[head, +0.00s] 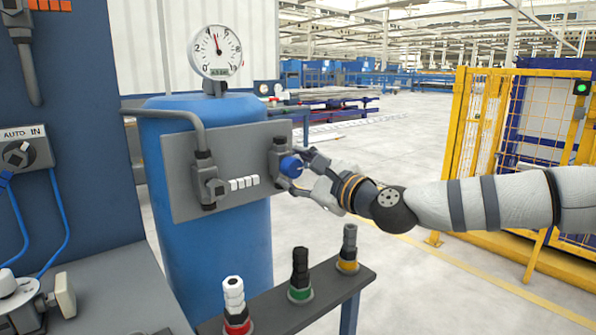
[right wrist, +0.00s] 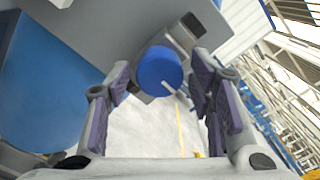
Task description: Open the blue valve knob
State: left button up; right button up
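The blue valve knob (head: 290,166) sticks out from a dark valve body (head: 278,152) at the right end of a grey panel (head: 225,150). In the right wrist view the knob (right wrist: 159,70) is a round blue disc with a white pointer mark toward its lower right. My right gripper (head: 303,171) has come to the knob from the right. In the right wrist view its fingers (right wrist: 161,82) stand apart on either side of the knob, with narrow gaps visible. My left gripper is not in view.
A blue tank (head: 215,245) stands behind the panel, with a pressure gauge (head: 215,52) above. A second valve (head: 208,185) sits at the panel's left. A dark shelf (head: 290,312) with several pipe pieces is below. A yellow fence (head: 480,130) stands at right.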

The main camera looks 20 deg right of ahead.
jog(key=c, duration=0.8)
jog(key=n, duration=0.4)
jog(key=shift+r, duration=0.1)
jog(key=n, duration=0.3)
jog(key=shift+n+p, duration=0.3)
jog(key=shift+n, duration=0.1)
jog(key=n+p, duration=0.1)
jog(key=n, duration=0.4)
jog(key=shift+r, duration=0.15)
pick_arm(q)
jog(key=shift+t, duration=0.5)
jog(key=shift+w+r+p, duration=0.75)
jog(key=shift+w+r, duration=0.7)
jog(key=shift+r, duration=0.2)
pick_arm(e)
jog(key=shift+n, duration=2.5)
